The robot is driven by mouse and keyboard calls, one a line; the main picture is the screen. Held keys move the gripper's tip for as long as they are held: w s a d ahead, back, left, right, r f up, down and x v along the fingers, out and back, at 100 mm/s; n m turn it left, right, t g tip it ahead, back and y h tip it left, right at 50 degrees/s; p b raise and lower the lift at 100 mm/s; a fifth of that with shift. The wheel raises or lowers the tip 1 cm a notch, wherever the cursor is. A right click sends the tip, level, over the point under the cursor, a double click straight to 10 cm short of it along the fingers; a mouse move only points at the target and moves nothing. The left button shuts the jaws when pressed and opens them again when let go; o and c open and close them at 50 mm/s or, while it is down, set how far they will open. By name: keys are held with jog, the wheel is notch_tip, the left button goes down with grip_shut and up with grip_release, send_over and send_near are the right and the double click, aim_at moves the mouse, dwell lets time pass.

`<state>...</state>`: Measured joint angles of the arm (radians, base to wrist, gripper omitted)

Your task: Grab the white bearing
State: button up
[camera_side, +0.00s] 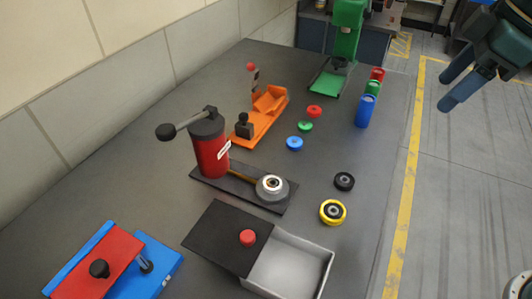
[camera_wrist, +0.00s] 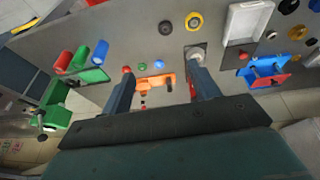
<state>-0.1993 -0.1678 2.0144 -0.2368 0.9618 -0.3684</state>
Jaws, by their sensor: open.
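The white bearing (camera_side: 272,183) sits on a round grey seat on the dark base of the red lever press (camera_side: 210,150). In the wrist view, a pale round piece (camera_wrist: 197,51) at that seat shows just beyond the tip of one finger and is partly covered. My gripper (camera_side: 445,92) is open and empty at the upper right of the side view, raised and well apart from the bearing. Both blue fingers show spread in the wrist view (camera_wrist: 162,68).
A yellow-rimmed bearing (camera_side: 333,211) and a black ring (camera_side: 344,181) lie right of the press. A grey box (camera_side: 300,265) with a black lid stands in front. An orange fixture (camera_side: 262,118), small coloured discs and coloured cylinders (camera_side: 366,110) stand behind.

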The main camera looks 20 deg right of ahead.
jog(key=w+a+f+n+g, duration=0.1)
jog(key=w+a+f+n, duration=0.2)
jog(key=a, duration=0.3)
jog(key=w+a+f+n+g, duration=0.1)
jog(key=w+a+f+n, duration=0.3)
jog(key=a, duration=0.3)
jog(key=w+a+f+n+g+y, duration=0.1)
jog(key=w+a+f+n, duration=0.3)
jog(key=a, duration=0.2)
jog(key=shift+w+a+f+g, duration=0.15)
jog(key=shift+w+a+g, duration=0.15)
jog(key=shift+a+g, duration=0.1)
jog(key=shift+f, duration=0.1)
send_over(273, 182)
jog(key=d, duration=0.2)
jog(key=shift+a+f, duration=0.1)
jog(key=shift+f, duration=3.9)
jog(key=shift+x, duration=2.6)
jog(key=shift+w, duration=0.15)
